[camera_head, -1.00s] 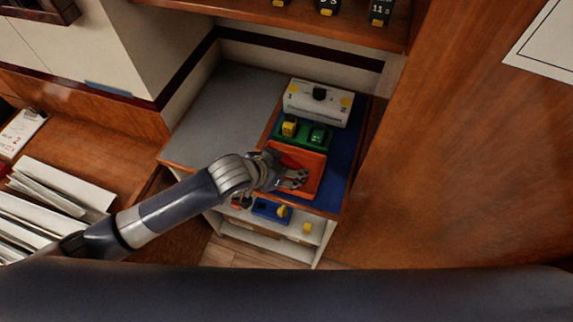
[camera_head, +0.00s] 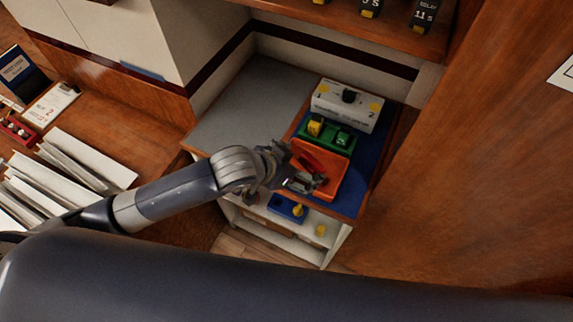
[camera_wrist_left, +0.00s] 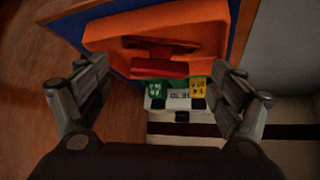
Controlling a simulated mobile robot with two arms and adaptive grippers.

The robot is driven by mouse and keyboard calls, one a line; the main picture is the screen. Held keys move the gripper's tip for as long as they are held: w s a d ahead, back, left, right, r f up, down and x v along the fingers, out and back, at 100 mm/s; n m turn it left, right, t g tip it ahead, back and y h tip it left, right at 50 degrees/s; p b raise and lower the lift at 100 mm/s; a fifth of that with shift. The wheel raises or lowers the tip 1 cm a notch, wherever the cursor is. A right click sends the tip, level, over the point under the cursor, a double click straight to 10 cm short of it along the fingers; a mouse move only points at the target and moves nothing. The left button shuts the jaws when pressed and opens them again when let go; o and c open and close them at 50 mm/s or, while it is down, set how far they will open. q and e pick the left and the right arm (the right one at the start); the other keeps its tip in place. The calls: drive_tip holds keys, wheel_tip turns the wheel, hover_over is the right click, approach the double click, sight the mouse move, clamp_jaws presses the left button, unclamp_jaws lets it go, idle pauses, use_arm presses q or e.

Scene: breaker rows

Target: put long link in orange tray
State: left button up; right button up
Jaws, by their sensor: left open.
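The orange tray (camera_head: 336,179) lies on the blue surface of the cabinet top, with its near part behind my gripper. A long red piece, seemingly the long link (camera_head: 309,160), is in the tray. In the left wrist view the red piece (camera_wrist_left: 160,69) shows against the orange tray (camera_wrist_left: 205,35), beyond my fingers. My left gripper (camera_head: 304,182) is at the tray's left and near side. Its fingers (camera_wrist_left: 163,95) are wide apart with nothing between them. My right gripper is out of view.
The grey counter (camera_head: 235,115) to the left is clear. A blue item (camera_head: 287,208) sits on the shelf below. A wooden panel (camera_head: 480,180) rises at right.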

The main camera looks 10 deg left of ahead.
use_arm(q)
drive_tip(key=v, duration=0.7)
drive_tip(key=shift+f, duration=0.1)
drive_tip(key=shift+d, duration=0.1)
drive_tip(key=s+a+f+n+g+y, duration=0.2)
drive_tip(key=s+a+f+n+y, duration=0.1)
drive_tip(key=s+a+f, duration=0.3)
drive_tip(key=s+a+f+n+g+y, duration=0.1)
drive_tip(key=s+a+f+n+y, duration=0.15)
drive_tip(key=s+a+f, duration=0.45)
wheel_tip(320, 180, down, 24)
drive_tip(key=s+a+g+b, duration=0.1)
drive_tip(key=s+a+b, duration=0.1)
drive_tip(key=s+a+f+g+b, duration=0.1)
drive_tip(key=s+a+f+b, duration=0.1)
drive_tip(key=s+f, duration=1.5)
drive_tip(key=shift+s+a+f, duration=0.25)
drive_tip(key=shift+a+f, duration=0.1)
drive_tip(key=shift+f, duration=0.4)
